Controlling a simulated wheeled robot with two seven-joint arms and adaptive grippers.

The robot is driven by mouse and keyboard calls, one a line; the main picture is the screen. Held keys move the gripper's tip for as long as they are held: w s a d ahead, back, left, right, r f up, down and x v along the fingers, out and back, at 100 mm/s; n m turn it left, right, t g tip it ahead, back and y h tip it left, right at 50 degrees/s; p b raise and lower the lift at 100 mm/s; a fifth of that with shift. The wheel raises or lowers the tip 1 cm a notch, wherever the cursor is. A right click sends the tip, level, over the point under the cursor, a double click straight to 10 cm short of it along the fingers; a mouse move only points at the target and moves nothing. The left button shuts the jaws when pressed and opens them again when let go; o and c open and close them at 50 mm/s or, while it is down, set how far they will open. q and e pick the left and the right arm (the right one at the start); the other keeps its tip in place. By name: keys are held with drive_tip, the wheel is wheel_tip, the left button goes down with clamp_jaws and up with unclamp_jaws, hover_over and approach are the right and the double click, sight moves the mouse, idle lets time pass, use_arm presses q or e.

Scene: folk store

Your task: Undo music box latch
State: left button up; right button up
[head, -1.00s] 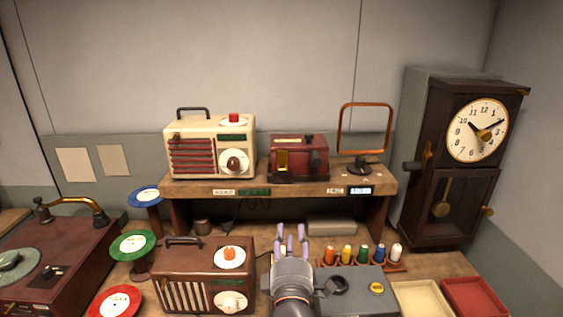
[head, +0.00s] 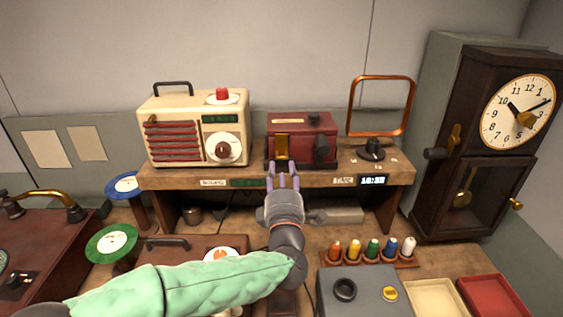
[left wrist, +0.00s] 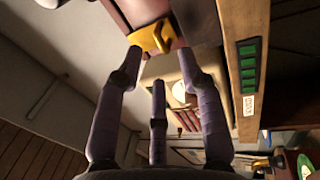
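The music box (head: 300,126) is a dark red box on the wooden shelf. Its yellow latch (head: 282,147) is on the front face, left of a dark knob. The latch also shows in the left wrist view (left wrist: 152,37), with a raised tab. My left gripper (head: 283,167) is just in front of and slightly below the latch, pointing at it. In the left wrist view its purple fingers (left wrist: 158,60) are spread apart, with the latch just beyond their tips and nothing held. I cannot tell whether a fingertip touches it. My right gripper is not in view.
The shelf (head: 220,181) edge runs just below the music box. A cream radio (head: 196,128) stands left of it and a copper frame stand (head: 380,105) right of it. Several coloured spools (head: 373,249) and a grey box (head: 365,290) are on the bench below.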

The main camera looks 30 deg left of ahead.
sight(281, 157)
use_arm(q)
drive_tip(key=shift+b+x, duration=0.3)
drive_tip(key=shift+x, duration=2.15)
clamp_jaws()
